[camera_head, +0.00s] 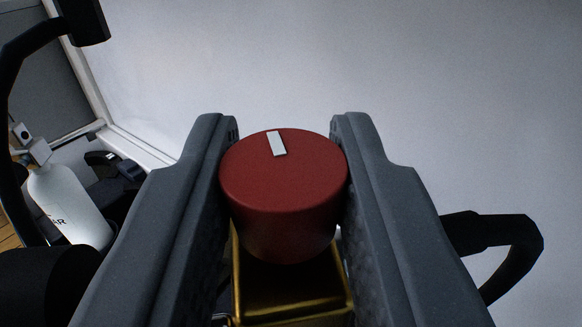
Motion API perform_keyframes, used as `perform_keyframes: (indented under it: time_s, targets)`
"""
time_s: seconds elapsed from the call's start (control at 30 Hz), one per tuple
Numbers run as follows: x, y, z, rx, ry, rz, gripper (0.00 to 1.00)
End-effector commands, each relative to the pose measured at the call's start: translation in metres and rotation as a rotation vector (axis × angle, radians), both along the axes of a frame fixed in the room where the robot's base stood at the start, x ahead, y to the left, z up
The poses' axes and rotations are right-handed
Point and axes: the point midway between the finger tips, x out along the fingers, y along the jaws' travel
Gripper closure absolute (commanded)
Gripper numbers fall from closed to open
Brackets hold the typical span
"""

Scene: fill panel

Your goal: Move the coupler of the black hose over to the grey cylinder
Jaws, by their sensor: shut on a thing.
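My gripper (283,128) is in the middle of the camera view, with one dark grey finger on each side of a red round knob (284,190). It is shut on the knob, which has a short white mark on its top. A brass-coloured block (292,290) shows just below the knob, partly hidden by it. A pale bottle-shaped cylinder (68,207) with dark lettering leans in the picture at the far left, away from my gripper. I cannot tell whether it is the grey cylinder. No black hose coupler can be clearly made out.
A curved black part (18,60) with a block-like end (82,20) is at the upper left. Another curved black part (515,240) is at the right. I cannot tell whether either is hose. A plain pale surface (420,70) fills the background; dark items (115,170) lie near the cylinder.

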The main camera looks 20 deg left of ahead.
Motion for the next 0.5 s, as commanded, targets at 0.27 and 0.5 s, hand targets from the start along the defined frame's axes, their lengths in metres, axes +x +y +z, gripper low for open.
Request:
perform_keyframes:
  time_s: [0.27,0.5]
  targets:
    - [0.001,0.003,-0.02,-0.001,0.0,0.004,1.0]
    - [0.001,0.003,-0.038,-0.003,0.001,0.005,1.0]
